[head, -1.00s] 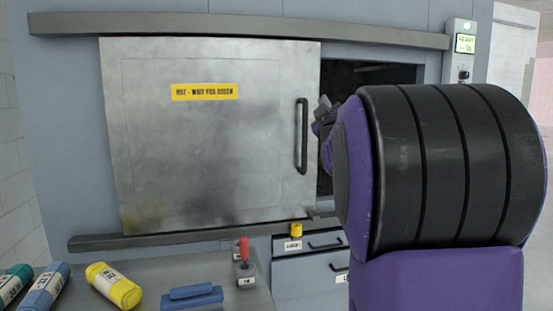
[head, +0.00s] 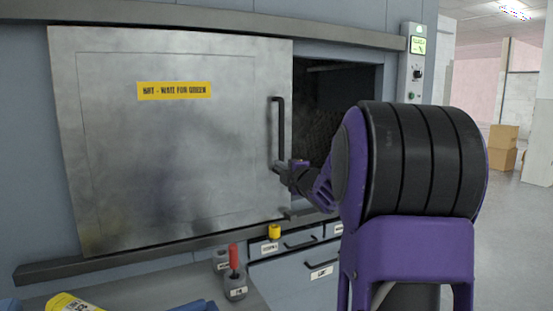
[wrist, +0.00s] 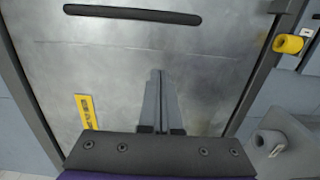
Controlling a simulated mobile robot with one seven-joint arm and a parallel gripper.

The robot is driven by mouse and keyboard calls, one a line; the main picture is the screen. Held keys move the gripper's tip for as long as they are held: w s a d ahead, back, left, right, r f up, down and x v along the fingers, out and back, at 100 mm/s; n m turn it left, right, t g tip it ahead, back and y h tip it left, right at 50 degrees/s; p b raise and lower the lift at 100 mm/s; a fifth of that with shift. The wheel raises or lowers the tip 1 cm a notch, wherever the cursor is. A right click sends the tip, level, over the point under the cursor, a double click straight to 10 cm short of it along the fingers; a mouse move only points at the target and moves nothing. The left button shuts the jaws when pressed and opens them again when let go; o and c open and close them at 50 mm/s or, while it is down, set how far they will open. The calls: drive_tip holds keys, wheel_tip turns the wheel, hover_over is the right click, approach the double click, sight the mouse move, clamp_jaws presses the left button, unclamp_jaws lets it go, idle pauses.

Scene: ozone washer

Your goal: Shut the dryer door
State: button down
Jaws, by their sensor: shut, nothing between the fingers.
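The dryer door (head: 170,140) is a large grey metal sliding panel with a yellow "HOT - WAIT FOR GREEN" label (head: 174,91). It hangs from a rail and stands partly open, with a dark opening (head: 335,110) to its right. Its black upright handle (head: 275,130) is near its right edge and also crosses the top of the wrist view (wrist: 132,14). My gripper (head: 281,169) is at the handle's lower end in the head view. In the wrist view its fingers (wrist: 158,74) are shut and empty in front of the door face. Whether they touch it is unclear.
A control box (head: 415,70) with a lit green screen is right of the opening. Below are drawers (head: 300,265), a yellow knob (head: 274,231) and a red-handled lever (head: 234,262) by a grey counter. A yellow bottle (head: 72,303) lies at lower left. Open floor is at right.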

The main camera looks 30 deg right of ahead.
sight(279, 157)
drive_tip(key=shift+w+d+p, duration=0.25)
drive_tip(key=shift+w+d, duration=0.55)
drive_tip(key=shift+w, duration=0.85)
drive_tip(key=shift+w+d+p, duration=0.25)
drive_tip(key=shift+w+d, duration=0.5)
drive_tip(key=shift+w, duration=0.9)
drive_tip(key=shift+w+d+p, duration=0.25)
drive_tip(key=shift+w+d, duration=0.55)
drive_tip(key=shift+w, duration=0.85)
